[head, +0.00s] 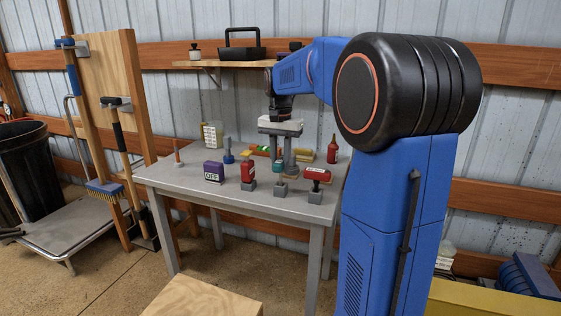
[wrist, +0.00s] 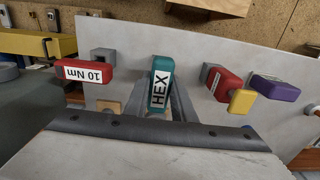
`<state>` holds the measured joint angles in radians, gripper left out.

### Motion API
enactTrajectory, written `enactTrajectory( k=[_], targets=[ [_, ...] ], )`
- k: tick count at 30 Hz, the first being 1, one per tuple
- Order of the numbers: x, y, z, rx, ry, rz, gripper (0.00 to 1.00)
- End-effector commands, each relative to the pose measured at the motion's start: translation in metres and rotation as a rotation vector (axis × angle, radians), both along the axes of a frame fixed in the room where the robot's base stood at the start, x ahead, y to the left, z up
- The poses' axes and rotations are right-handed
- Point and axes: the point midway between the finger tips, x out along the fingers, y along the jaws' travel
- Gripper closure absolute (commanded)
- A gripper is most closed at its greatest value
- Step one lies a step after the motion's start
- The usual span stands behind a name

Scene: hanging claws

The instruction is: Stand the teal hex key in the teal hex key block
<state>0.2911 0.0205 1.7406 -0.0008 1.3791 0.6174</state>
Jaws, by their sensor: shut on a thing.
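The teal hex key (wrist: 160,85), marked HEX, is between the fingers of my gripper (head: 281,170) in the wrist view. My gripper is shut on it above the grey table. In the head view the fingers hide most of the key. A small grey block (head: 281,189) stands on the table just in front of and below my gripper. It carries no teal mark that I can make out, and I cannot tell whether the key touches it.
A red tool (head: 248,172) and a purple tool (head: 213,172) stand to the left. Another red tool (head: 317,174), marked 10 Nm (wrist: 84,70) in the wrist view, is to the right. A red bottle (head: 332,150) and several small things stand behind. The front left tabletop is clear.

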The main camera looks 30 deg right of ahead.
Motion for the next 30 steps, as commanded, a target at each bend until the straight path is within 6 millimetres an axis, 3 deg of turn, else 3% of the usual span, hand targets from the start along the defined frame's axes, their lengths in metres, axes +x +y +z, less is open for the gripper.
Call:
enactTrajectory(
  k=[20,21,24,30],
  targets=[
    [0.0,0.0,-0.016,0.0,0.0,0.0,1.0],
    [0.0,0.0,-0.017,0.0,0.0,0.0,0.75],
    [0.0,0.0,-0.016,0.0,0.0,0.0,0.55],
    [0.0,0.0,-0.016,0.0,0.0,0.0,0.55]
  ],
)
